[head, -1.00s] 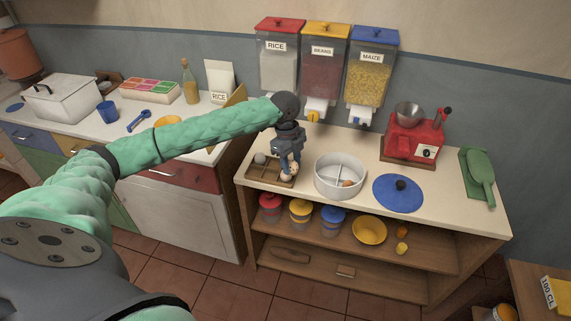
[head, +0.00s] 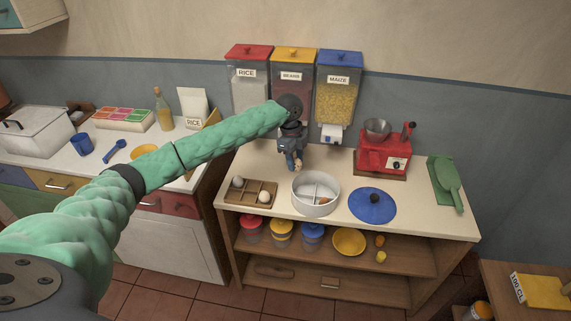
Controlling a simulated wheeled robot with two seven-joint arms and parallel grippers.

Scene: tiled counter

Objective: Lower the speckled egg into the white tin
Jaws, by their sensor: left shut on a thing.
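The white tin (head: 298,203) stands on the counter, round and open, with dividers inside. A brown egg (head: 323,201) lies in its front right compartment. My left gripper (head: 294,162) is above and behind the tin's rear left rim, pointing down, shut on the small pale speckled egg (head: 298,167). The fingers hide part of this egg. It is raised clear of the wooden egg tray (head: 249,191), which stands left of the tin. My right gripper is not in view.
Two pale eggs (head: 264,196) remain in the tray. A blue lid (head: 372,205) lies right of the tin. A red grinder (head: 384,157) stands behind it. Rice, beans and maize dispensers (head: 340,90) hang behind my gripper.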

